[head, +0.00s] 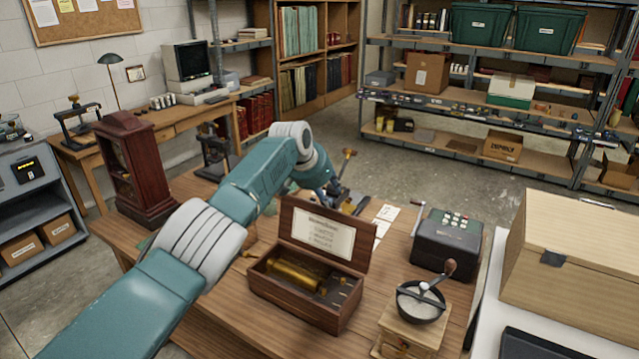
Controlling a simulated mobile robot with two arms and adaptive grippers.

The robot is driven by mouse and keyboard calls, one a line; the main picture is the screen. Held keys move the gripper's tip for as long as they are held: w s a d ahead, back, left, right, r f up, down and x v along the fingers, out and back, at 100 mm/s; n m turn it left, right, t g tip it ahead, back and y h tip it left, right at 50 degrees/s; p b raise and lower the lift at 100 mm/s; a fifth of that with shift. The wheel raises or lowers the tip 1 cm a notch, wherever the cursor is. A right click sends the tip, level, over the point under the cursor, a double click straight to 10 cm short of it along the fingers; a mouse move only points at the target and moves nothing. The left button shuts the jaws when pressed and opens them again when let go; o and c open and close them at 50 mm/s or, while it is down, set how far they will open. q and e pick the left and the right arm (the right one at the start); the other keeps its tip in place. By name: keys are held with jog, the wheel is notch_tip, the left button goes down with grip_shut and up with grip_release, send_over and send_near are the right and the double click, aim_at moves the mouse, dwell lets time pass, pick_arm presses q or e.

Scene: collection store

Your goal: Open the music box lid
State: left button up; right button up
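The music box (302,295) is a wooden box on the wooden table, with a brass cylinder (300,272) inside. Its lid (322,234) stands up, open, at the back edge, with a printed label on its inner face. My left arm comes in from the left and reaches past the box. My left gripper (345,198) is just behind the raised lid, partly hidden by the lid and my arm. Its fingers are too small and covered to tell if they are open or shut. My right gripper is not in view.
On the table (240,315) stand a dark wooden clock case (135,170), a black crank machine (446,240) and a coffee grinder (412,318) close to the box's right. A large pale wooden chest (575,275) stands further right. Shelves line the back.

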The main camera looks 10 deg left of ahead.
pick_arm(q)
jog(key=v, duration=1.1)
jog(key=shift+s+a+r, duration=0.2)
jog(key=shift+s+r, duration=0.05)
jog(key=shift+s, duration=0.05)
jog(key=shift+f, duration=0.1)
